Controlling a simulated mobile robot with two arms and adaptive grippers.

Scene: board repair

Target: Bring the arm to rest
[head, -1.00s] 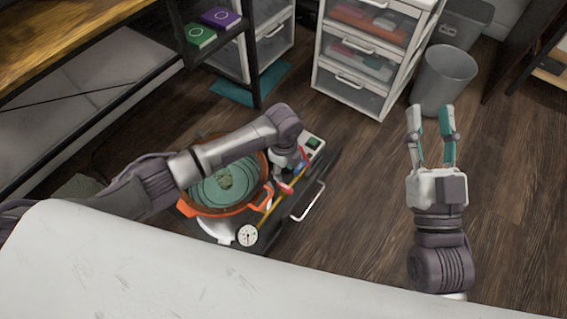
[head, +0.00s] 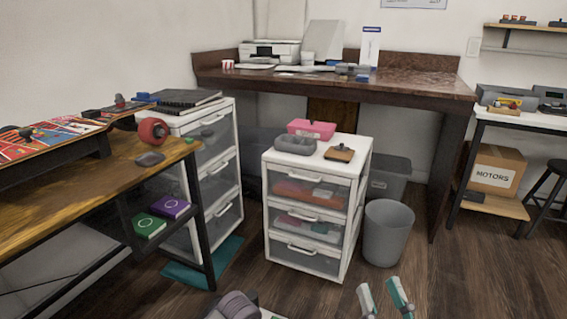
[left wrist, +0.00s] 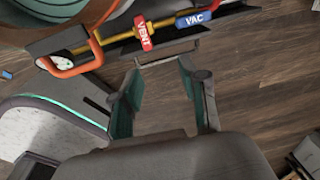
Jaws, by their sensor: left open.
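My right gripper (head: 386,299) shows at the bottom of the head view, its two fingers apart with nothing between them. Part of my left arm (head: 235,307) shows at the bottom edge of the head view. In the left wrist view my left gripper (left wrist: 160,88) is open and empty, its teal-lined fingers apart above the wooden floor. Just beyond its fingertips are a metal handle (left wrist: 167,55), a red VENT valve handle (left wrist: 142,33) and a blue VAC valve handle (left wrist: 194,19). An orange pot handle (left wrist: 97,55) is to the left.
A white drawer unit (head: 308,258) stands mid-room with a grey bin (head: 386,232) beside it. A wooden workbench (head: 104,188) with a skateboard (head: 50,140) is at left. A dark desk (head: 415,85) is at the back. Open floor (head: 470,270) lies at right.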

